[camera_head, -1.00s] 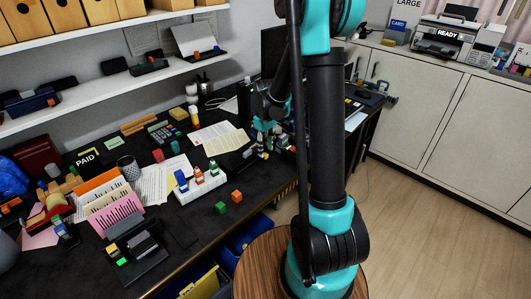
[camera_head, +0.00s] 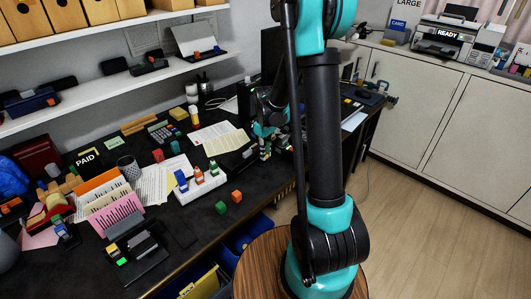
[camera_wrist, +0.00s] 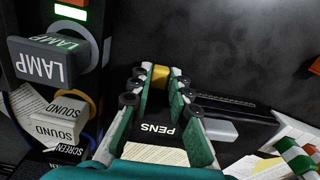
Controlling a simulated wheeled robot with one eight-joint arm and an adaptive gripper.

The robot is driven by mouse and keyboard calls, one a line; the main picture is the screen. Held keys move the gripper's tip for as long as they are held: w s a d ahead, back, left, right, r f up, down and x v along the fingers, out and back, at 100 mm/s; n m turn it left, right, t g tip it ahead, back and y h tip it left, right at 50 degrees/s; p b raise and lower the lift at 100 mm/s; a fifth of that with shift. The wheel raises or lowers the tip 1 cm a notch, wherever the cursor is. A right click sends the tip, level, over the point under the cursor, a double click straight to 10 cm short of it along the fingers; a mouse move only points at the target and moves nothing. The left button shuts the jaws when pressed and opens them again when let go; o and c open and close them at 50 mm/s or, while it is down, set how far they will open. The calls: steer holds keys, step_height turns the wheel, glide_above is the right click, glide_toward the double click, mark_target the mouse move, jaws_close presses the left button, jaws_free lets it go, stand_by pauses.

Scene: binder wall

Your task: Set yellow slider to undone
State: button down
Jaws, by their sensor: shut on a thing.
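In the wrist view, my gripper (camera_wrist: 158,82) reaches over a dark unit with the word PENS on it. Its green-padded fingers are shut on the small yellow slider (camera_wrist: 161,76), whose face shows between the fingertips. How far the slider sits along its track cannot be told, and no "undone" mark can be read. In the head view, my gripper (camera_head: 265,148) is low over the far right part of the dark desk, partly hidden by my arm. The slider cannot be made out there.
Left of my fingers is a grey LAMP block (camera_wrist: 48,62) under a lit green light, with SOUND blocks (camera_wrist: 58,115) below. A grey block (camera_wrist: 218,130) is close on the right. Red, white and green pieces (camera_wrist: 297,155) are at lower right. Dark desk surface (camera_wrist: 250,50) is clear at upper right.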

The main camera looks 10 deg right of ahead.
steer(key=shift+a, duration=0.1)
steer(key=s+a, duration=0.2)
steer(key=a, duration=0.1)
steer(key=s+a, duration=0.5)
steer(key=a, duration=0.1)
steer(key=shift+s, duration=0.35)
steer(key=c, duration=1.4)
jaws_free()
steer(key=shift+r, duration=0.1)
step_height(320, 180, up, 12)
